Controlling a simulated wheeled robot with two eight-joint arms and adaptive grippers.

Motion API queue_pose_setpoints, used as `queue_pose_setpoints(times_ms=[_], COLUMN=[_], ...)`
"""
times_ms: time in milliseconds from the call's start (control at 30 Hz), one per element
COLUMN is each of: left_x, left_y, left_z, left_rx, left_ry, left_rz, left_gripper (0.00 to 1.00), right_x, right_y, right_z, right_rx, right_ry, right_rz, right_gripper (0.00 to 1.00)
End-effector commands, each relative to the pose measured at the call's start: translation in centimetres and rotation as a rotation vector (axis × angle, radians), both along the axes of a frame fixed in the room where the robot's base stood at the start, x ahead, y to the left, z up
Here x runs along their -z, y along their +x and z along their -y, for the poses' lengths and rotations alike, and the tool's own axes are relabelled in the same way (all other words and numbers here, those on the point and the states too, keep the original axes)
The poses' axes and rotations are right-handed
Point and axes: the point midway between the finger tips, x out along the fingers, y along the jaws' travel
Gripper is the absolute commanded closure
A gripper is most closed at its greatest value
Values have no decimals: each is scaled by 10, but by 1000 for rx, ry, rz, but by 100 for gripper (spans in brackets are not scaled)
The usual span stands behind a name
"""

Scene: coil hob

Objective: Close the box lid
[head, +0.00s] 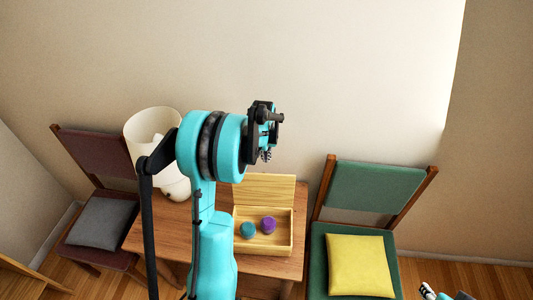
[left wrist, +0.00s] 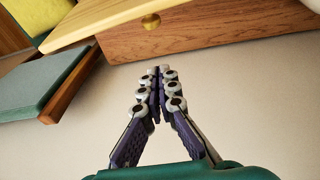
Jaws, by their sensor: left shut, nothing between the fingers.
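The pale wooden box (head: 262,250) stands on the table in the head view. Its lid (head: 265,188) is raised at the back edge, tilted up, so the box is open. A teal lid-like round thing (head: 247,230) and a purple one (head: 268,225) lie inside. My left gripper (head: 266,156) is above and behind the raised lid, apart from it in the picture. In the left wrist view its fingers (left wrist: 160,69) meet at the tips with nothing between them. My right gripper (head: 443,294) is only partly in view at the bottom right edge.
A wooden table (head: 150,235) carries the box and a cream lamp (head: 150,125). A brown chair (head: 95,150) with a grey cushion stands left. A green chair (head: 375,185) with a yellow cushion (head: 358,265) stands right. The wall is close behind the table.

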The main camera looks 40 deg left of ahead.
Motion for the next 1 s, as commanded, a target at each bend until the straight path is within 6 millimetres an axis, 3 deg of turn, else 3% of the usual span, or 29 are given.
queue_pose_setpoints(times_ms=[33,167,300,433,1000], left_x=[14,39,30,28,26], left_y=[2,6,-16,-26,-29], left_z=[-1,-3,10,15,17], left_rx=[0,0,0,0,1], left_ry=[0,0,0,0,7], left_rz=[0,0,0,0,11], left_gripper=[100,100,100,100,100], right_x=[5,10,10,11,12], right_y=[0,0,0,0,0], right_z=[0,0,0,0,0], right_rx=[0,0,0,0,0], right_ry=[0,0,0,0,0], right_rz=[0,0,0,0,0], right_gripper=[60,60,60,60,60])
